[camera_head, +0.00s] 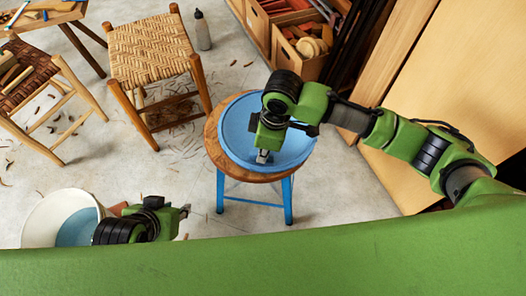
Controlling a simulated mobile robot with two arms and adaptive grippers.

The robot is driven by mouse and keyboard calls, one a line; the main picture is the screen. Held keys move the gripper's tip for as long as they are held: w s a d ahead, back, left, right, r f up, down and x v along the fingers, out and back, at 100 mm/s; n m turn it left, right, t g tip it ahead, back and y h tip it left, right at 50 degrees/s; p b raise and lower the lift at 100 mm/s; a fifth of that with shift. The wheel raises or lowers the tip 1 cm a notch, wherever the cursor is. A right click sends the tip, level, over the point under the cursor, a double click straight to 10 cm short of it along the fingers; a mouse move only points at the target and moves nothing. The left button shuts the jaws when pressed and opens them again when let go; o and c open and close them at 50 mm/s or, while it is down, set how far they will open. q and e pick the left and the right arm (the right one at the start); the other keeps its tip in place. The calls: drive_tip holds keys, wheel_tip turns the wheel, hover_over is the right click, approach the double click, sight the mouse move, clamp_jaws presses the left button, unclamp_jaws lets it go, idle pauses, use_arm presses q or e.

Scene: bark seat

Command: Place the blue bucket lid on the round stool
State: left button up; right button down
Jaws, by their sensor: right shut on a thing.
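The blue bucket lid (234,135) is a wide round disc. It lies over the wooden top of the round stool (214,150), which has blue legs, and covers most of that top. A rim of wood shows at the left and front. I cannot tell whether the lid rests fully on the wood. My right gripper (263,157) points down at the lid's front part and is shut on it; the wrist hides the lid's middle. My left gripper (186,210) is low at the left, apart from the stool; its jaw opening is too small to tell.
A white bucket (40,222) with blue inside stands at the lower left, beside my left arm. Woven stools (148,50) stand at the left, with a grey bottle (202,32) behind. Wooden crates (302,65) and boards (480,75) are at the right. Shavings litter the floor.

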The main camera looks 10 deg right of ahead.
drive_tip(key=c, duration=2.2)
unclamp_jaws()
drive_tip(key=shift+o, duration=0.2)
